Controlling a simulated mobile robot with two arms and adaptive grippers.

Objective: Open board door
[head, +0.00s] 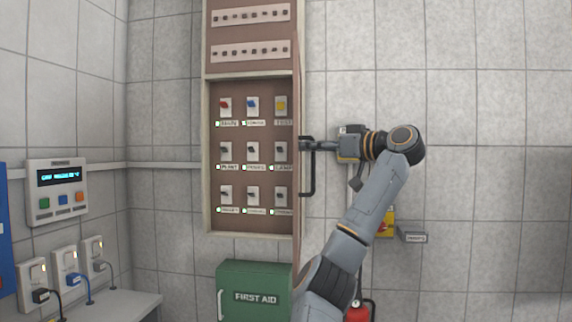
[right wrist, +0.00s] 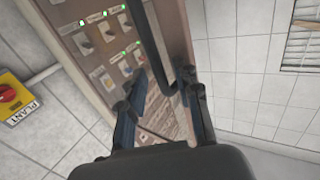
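The board (head: 206,160) is a tall brown wall cabinet with rows of switches showing inside. Its door (head: 297,110) stands swung out toward me, seen almost edge-on along the cabinet's right side. A black bar handle (head: 312,180) sits on the door's outer face; it also shows in the right wrist view (right wrist: 177,65). My right gripper (head: 308,146) reaches the handle from the right. In the right wrist view its fingers (right wrist: 165,95) are apart, with the bar between them, nearer the right finger. A firm grip does not show. My left gripper is not in view.
A green first aid box (head: 254,291) sits below the board. A control panel (head: 57,190) and several plugged sockets are on the left wall. A yellow switch box (head: 386,220) is behind my right arm, with a red extinguisher (head: 358,312) below. The right wall is mostly bare.

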